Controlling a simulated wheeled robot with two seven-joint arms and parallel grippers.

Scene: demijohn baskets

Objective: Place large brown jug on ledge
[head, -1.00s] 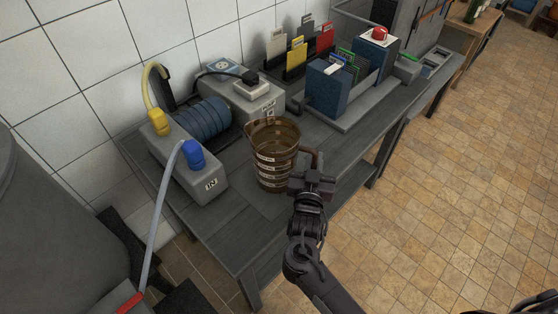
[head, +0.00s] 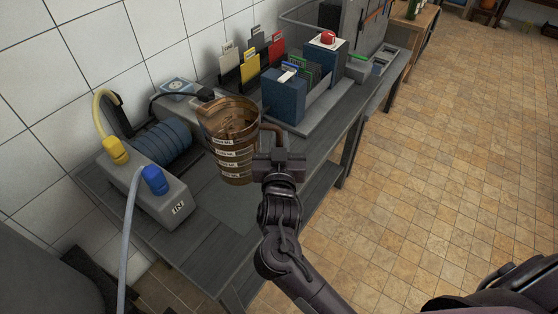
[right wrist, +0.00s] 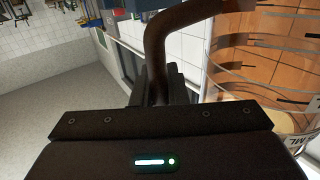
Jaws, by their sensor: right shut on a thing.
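The large brown jug (head: 231,147) is see-through, with white label bands and a handle on its right side. My right gripper (head: 278,158) is shut on the jug's handle in the head view. The jug is upright, over the grey workbench (head: 215,262); I cannot tell for sure whether its base touches the top. In the right wrist view the handle (right wrist: 157,50) runs down between the fingers, and the jug's banded wall (right wrist: 270,60) fills the right side. No ledge is clearly identifiable. My left gripper is not in view.
A grey pump unit with yellow and blue connectors (head: 150,185) stands left of the jug. A blue box (head: 284,97), card holders (head: 250,68) and a red button box (head: 327,42) stand behind it. Tiled floor at right is open.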

